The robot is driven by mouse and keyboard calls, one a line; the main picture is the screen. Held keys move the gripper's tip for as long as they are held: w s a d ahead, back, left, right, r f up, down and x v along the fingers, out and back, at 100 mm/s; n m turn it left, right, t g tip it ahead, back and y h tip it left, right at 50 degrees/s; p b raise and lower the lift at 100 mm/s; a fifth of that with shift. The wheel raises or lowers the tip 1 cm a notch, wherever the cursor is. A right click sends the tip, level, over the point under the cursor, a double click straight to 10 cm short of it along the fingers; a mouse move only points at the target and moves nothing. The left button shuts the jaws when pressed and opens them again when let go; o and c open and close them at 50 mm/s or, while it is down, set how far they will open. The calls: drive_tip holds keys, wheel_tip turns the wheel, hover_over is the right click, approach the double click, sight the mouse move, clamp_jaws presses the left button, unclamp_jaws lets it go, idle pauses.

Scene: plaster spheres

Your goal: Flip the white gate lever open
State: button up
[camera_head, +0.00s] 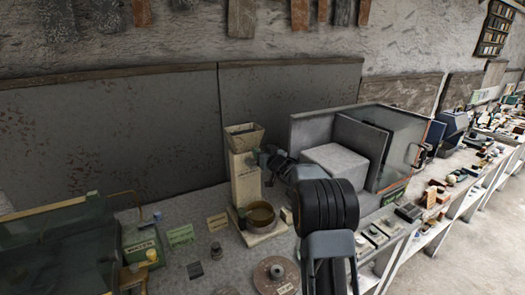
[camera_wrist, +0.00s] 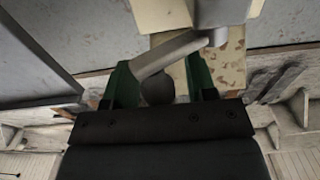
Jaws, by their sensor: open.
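A cream hopper tower (camera_head: 245,180) stands upright on the bench in the head view, with a square funnel on top. My gripper (camera_head: 265,158) is beside its upper right side; the fingertips are too small there to read. In the wrist view my gripper (camera_wrist: 158,66) is open, with two green fingers well apart. A pale grey-white bar with a bent end, which looks like the gate lever (camera_wrist: 170,52), slants across the space between the fingers. Its lower left end overlaps the left finger. I cannot tell whether they touch. In the head view the lever cannot be made out.
A round brown bowl (camera_head: 261,215) sits at the tower's foot. A grey-framed glass enclosure with a white block (camera_head: 335,165) stands to the right. A green box (camera_head: 142,248) and small cards are at left. A round disc (camera_head: 276,274) lies in front.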

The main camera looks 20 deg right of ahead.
drive_tip(key=shift+w, duration=0.15)
drive_tip(key=c, duration=0.9)
